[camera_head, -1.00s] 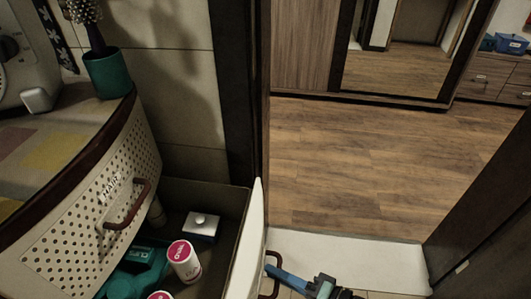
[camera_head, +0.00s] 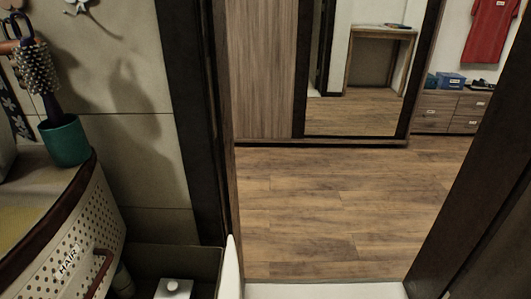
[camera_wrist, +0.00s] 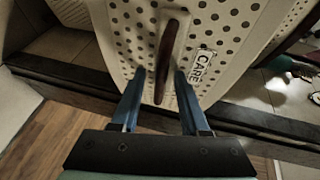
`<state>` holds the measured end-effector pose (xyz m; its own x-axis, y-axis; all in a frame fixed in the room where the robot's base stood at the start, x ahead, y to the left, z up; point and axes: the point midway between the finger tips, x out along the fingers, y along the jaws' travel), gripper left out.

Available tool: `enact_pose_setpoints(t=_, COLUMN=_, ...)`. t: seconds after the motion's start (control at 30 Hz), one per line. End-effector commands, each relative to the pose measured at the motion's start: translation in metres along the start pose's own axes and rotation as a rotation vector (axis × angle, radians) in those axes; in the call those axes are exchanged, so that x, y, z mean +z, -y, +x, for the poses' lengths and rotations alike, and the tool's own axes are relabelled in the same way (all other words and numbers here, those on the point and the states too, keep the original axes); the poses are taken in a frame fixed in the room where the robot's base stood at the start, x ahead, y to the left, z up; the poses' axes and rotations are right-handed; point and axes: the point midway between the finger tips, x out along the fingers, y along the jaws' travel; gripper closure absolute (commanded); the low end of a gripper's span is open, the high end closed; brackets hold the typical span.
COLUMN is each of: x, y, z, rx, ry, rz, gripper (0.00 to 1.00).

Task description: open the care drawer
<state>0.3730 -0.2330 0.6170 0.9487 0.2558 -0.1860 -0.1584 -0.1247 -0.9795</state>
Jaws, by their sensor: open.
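The care drawer's cream perforated front (camera_wrist: 120,22) fills the top middle of the wrist view, with a "CARE" label (camera_wrist: 201,68). Its dark brown bar handle (camera_wrist: 166,60) lies between the two blue fingers of my gripper (camera_wrist: 160,82). The fingers are apart, one on each side of the handle's lower part; I cannot tell whether they touch it. In the head view a drawer below the "HAIR" drawer (camera_head: 68,262) stands pulled out, with its white front (camera_head: 231,270) seen edge-on. Its label is hidden there. My gripper is out of the head view.
A white box (camera_head: 174,288) sits inside the pulled-out drawer. A teal cup (camera_head: 64,140) with a hairbrush stands on the cabinet top. A dark door frame (camera_head: 190,120) rises close by the drawer. Open wooden floor (camera_head: 340,200) lies beyond the doorway.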

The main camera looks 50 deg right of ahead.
Motion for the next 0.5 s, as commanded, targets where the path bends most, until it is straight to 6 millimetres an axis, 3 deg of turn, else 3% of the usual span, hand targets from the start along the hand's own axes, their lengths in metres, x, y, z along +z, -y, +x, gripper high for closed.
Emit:
enact_pose_setpoints(t=0.27, x=-0.001, y=0.001, z=-0.007, rx=0.0, ry=-0.004, rz=0.0, gripper=0.55)
enact_pose_setpoints(t=0.5, x=-0.002, y=0.001, z=-0.052, rx=0.001, ry=-0.006, rz=0.0, gripper=0.55)
